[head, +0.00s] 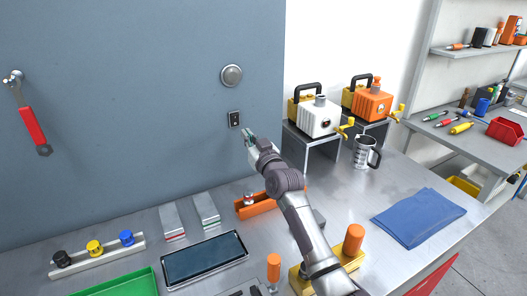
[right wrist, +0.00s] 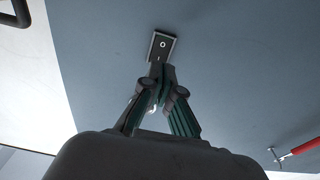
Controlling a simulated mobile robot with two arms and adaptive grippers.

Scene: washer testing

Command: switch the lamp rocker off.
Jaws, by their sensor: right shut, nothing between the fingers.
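The lamp rocker (head: 235,119) is a small dark switch in a light frame on the blue-grey wall panel. A round lamp (head: 231,75) with a metal rim sits above it and looks grey. My right gripper (head: 246,134) is shut and empty, just below and right of the rocker in the head view. In the right wrist view the rocker (right wrist: 162,46) shows a white ring mark. The closed fingertips (right wrist: 162,70) overlap the rocker's near end there and hide part of it. I cannot tell whether they touch it. My left gripper is not in view.
A red-handled tool (head: 33,125) hangs on the panel at left. Below on the bench are a dark tablet-like tray (head: 204,260), an orange holder (head: 257,207) and a blue cloth (head: 419,216). White and orange machines (head: 318,119) stand right of the arm. The panel around the rocker is clear.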

